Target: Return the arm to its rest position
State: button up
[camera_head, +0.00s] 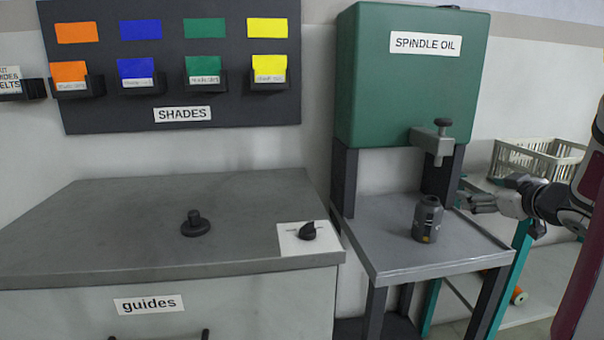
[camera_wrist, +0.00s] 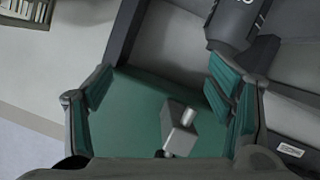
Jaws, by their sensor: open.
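My gripper (camera_head: 478,203) is at the right side of the head view, just right of the small dark oil bottle (camera_head: 428,218). The bottle stands upright on the grey stand (camera_head: 390,258), below the spigot of the green spindle oil tank (camera_head: 410,80). In the wrist view, my gripper (camera_wrist: 160,85) shows its two teal-padded fingers spread wide with nothing held between them. A dark bottle (camera_wrist: 236,20) shows beyond the right finger. The green tank's face and grey spigot (camera_wrist: 180,128) show behind the gap.
A grey cabinet (camera_head: 110,220) marked "guides" stands at left, with a black knob (camera_head: 195,223) and a switch (camera_head: 308,231) on top. A shades board (camera_head: 180,95) hangs above. A pale crate (camera_head: 535,157) sits on a shelf behind my arm.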

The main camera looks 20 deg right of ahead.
jog(key=s+a+r+m+g+h, duration=0.1)
jog(key=a+r+m+g, duration=0.15)
jog(key=a, duration=0.65)
jog(key=s+a+r+m+g+h, duration=0.1)
jog(key=a+g, duration=0.3)
jog(key=a, duration=0.4)
jog(key=s+a+f+n+g+y, duration=0.1)
jog(key=s+a+f+g+y, duration=0.25)
jog(key=s+a, duration=0.95)
jog(key=s+a+f+n+g+y, duration=0.2)
jog(key=s+a+f+g+y, duration=0.15)
jog(key=s+a, duration=0.9)
notch_tip(320, 180, up, 24)
jog(key=w+a+t+p, duration=0.1)
jog(key=t+p, duration=0.3)
jog(key=p, duration=1.9)
jog(key=shift+w+f, duration=0.2)
jog(key=shift+w, duration=0.5)
